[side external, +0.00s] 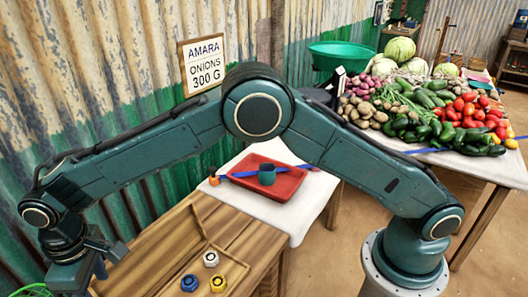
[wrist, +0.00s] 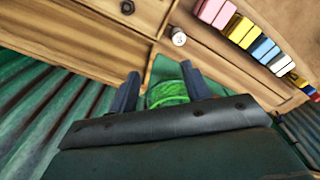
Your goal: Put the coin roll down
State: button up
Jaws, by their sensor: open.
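My gripper (wrist: 162,85) is open in the wrist view, its two dark fingers apart with nothing held between them. In the side view my gripper is at the lower left, beside the wooden bench, with its tips cut off or hidden. A small white cylinder with a grey end (wrist: 178,37), which may be the coin roll, stands on the wood beyond the fingers, apart from them. I cannot tell for sure that it is the coin roll. A bright green woven basket (wrist: 168,93) shows beyond the gap between the fingers; its rim also shows in the side view (side external: 33,290).
White (side external: 211,258), blue (side external: 189,284) and yellow (side external: 218,284) weights sit on the wooden bench (side external: 150,262). Several coloured blocks (wrist: 241,31) line the wood in the wrist view. The corrugated wall is close.

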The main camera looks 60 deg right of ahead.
jog(key=s+d+r+m+t, duration=0.1)
jog(key=s+d+r+m, duration=0.15)
jog(key=d+r, duration=0.85)
jog(key=s+d+r+m+t, duration=0.15)
jog(key=s+d+r, duration=0.25)
jog(key=d+r, duration=0.75)
jog(key=s+d+f+m+t, duration=0.1)
jog(key=s+d+m, duration=0.1)
jog(key=s+d, duration=0.6)
jog(key=s+d+f+m+t, duration=0.1)
jog(key=s+d+m, duration=0.1)
jog(key=s+d, duration=0.6)
jog(key=s, duration=0.4)
jog(key=shift+s+t, duration=0.35)
jog(key=shift+o, duration=0.4)
jog(key=shift+s+d+f, duration=0.15)
jog(key=shift+s+f, duration=0.1)
jog(key=shift+s, duration=0.05)
jog(key=shift+w, duration=0.15)
